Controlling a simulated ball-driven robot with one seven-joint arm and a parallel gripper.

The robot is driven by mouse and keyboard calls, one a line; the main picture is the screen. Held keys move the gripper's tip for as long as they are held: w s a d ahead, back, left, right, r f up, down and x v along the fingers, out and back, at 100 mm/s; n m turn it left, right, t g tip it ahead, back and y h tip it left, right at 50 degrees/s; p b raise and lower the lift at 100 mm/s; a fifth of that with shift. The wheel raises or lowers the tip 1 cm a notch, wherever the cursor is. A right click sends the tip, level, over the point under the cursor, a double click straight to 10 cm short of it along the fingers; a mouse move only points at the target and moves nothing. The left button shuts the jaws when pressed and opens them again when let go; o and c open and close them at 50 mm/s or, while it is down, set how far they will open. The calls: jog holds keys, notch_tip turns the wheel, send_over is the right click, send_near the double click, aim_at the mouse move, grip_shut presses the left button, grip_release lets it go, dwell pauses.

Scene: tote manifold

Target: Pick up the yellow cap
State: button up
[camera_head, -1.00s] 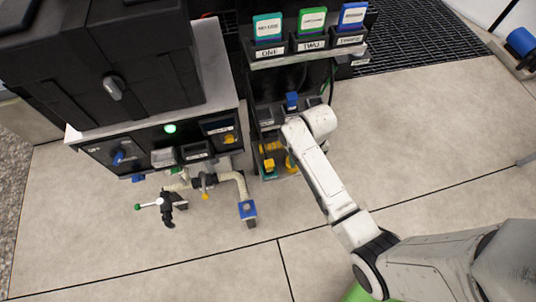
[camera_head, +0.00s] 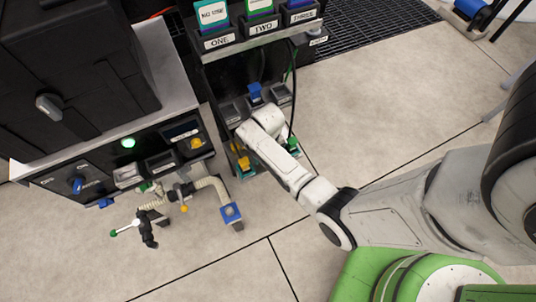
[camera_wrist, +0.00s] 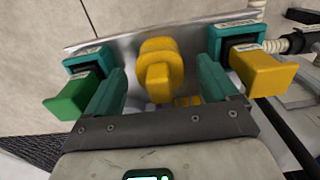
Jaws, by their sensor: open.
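The yellow cap (camera_wrist: 160,68) is a round knob with a raised grip, standing in the middle of the wrist view on a metal plate. My gripper (camera_wrist: 161,78) is open, with one teal finger on each side of the cap. The cap lies between the fingers with a visible gap on both sides, and I cannot tell how far down they reach. In the head view my white wrist (camera_head: 262,128) is over the lower shelf of the rack and hides the cap and the fingers.
A yellow block (camera_wrist: 265,73) in a teal socket is close outside the right finger. A green block (camera_wrist: 72,98) in another teal socket is close outside the left finger. In the head view, a pipe fitting with a blue-topped end (camera_head: 231,212) stands left of my arm. Open floor lies to the right.

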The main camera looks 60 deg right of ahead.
notch_tip(320, 180, down, 3)
jog(key=shift+r+b, duration=0.2)
jog(key=shift+b, duration=0.1)
jog(key=shift+c, duration=0.4)
jog(key=c, duration=1.1)
